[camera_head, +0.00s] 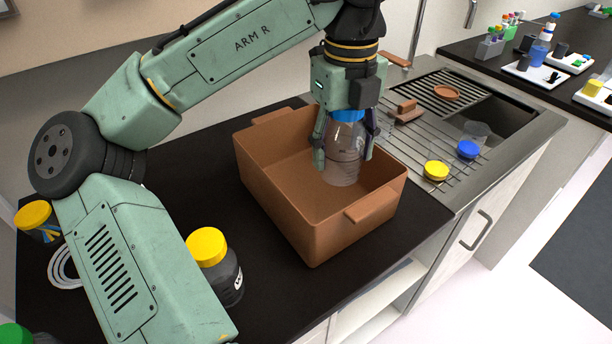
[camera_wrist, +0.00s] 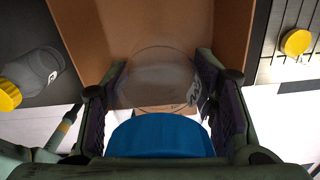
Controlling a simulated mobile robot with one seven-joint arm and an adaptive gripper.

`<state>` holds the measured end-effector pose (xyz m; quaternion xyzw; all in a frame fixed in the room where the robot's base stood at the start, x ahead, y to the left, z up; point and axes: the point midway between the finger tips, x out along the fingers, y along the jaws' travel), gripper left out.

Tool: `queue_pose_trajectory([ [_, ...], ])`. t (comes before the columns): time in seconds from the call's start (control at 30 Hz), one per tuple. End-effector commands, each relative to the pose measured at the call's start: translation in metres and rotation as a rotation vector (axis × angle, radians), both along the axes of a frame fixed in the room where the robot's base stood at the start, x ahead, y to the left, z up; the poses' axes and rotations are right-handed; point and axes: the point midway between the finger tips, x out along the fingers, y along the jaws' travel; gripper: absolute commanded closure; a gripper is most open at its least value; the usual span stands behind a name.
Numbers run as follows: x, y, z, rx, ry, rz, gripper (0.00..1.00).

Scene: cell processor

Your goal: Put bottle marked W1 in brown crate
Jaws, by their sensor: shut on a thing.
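A clear bottle (camera_head: 342,160) with a blue cap hangs upright between the fingers of my gripper (camera_head: 343,150). My gripper is shut on it. The bottle also shows in the wrist view (camera_wrist: 160,85), with its blue cap (camera_wrist: 160,135) nearest the camera and part of a dark mark on its side, which I cannot read. The brown crate (camera_head: 285,212) stands on the black counter. The bottle is over the crate's opening, its lower part seeming to be within the walls; I cannot tell whether it touches the floor. The crate also shows in the wrist view (camera_wrist: 215,25).
A dark bottle with a yellow cap (camera_head: 208,246) stands left of the crate. A yellow-capped jar (camera_head: 36,216) and a white coil (camera_head: 62,265) are at far left.

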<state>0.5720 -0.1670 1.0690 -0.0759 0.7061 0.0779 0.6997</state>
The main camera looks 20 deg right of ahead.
Motion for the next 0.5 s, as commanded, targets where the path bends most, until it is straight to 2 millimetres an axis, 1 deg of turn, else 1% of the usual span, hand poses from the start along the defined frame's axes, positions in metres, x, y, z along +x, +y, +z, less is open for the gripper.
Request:
queue_pose_trajectory([
  [0.17,-0.002,-0.001,-0.020,-0.003,-0.001,-0.003,0.97],
  [0.23,-0.002,-0.001,-0.031,-0.002,0.001,-0.003,0.97],
  [0.27,-0.002,-0.001,-0.036,-0.002,0.001,-0.004,0.97],
  [0.3,-0.002,0.000,-0.049,-0.001,-0.003,-0.001,0.97],
  [0.4,-0.002,0.000,-0.068,-0.001,-0.005,0.001,0.97],
  [0.5,-0.002,-0.001,-0.075,-0.001,-0.005,0.000,0.97],
])
